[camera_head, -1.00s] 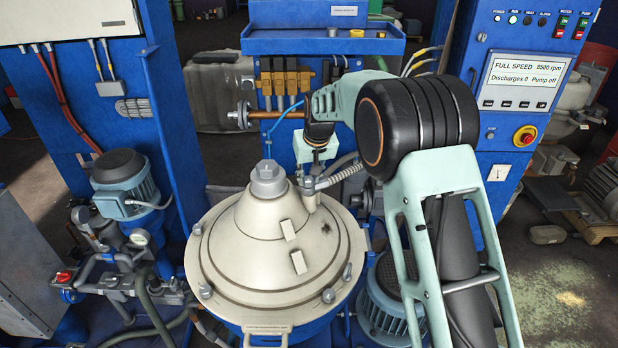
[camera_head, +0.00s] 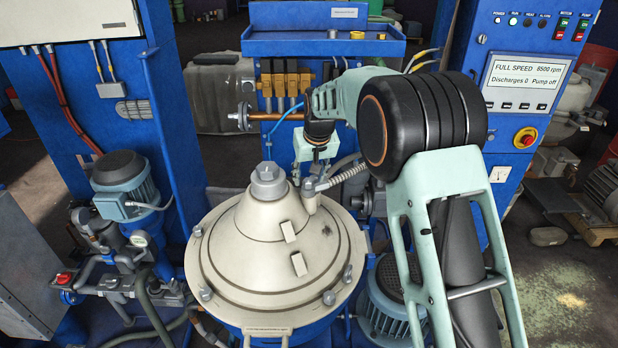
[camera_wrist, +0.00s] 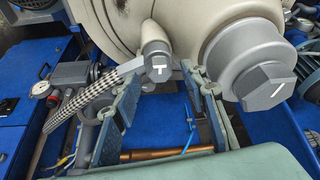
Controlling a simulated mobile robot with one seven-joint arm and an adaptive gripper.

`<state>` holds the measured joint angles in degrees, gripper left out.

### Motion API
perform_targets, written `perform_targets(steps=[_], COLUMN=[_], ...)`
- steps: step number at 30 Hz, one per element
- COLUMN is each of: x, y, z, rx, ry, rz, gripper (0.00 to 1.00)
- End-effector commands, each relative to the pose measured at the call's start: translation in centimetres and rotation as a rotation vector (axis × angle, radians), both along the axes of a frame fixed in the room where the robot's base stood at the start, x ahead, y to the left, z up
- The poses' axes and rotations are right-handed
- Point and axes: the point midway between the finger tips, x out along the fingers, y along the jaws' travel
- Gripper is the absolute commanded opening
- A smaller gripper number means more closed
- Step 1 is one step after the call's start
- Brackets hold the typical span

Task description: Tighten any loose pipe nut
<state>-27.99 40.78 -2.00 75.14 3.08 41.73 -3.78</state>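My gripper (camera_wrist: 162,84) is open in the wrist view, its two fingers apart. A grey fitting with a white T-shaped mark (camera_wrist: 159,66) shows between and just beyond the fingertips; I cannot tell whether they touch it. A braided hose (camera_wrist: 82,102) joins it from the left. In the head view my gripper (camera_head: 319,168) points down just above the hose fitting (camera_head: 309,190) beside the bowl cover's top, its fingertips partly hidden. A copper pipe (camera_head: 275,116) with a round flange (camera_head: 241,117) runs behind. No nut is visibly loose.
The beige conical cover (camera_head: 258,228) carries a large grey hex nut (camera_head: 267,180), which is close right of my fingers in the wrist view (camera_wrist: 266,86). A blue motor (camera_head: 385,298) stands right of the cover.

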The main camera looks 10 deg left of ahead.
Motion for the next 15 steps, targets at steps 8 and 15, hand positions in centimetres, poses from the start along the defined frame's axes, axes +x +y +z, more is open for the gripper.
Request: perform_targets(steps=[8,15], x=[-1.9,-3.2], y=[-1.1,-1.8], z=[5.7,9.0], rx=[0.002,0.0], ry=[-0.005,-0.002], rz=[-0.001,0.0], gripper=[0.4,0.4])
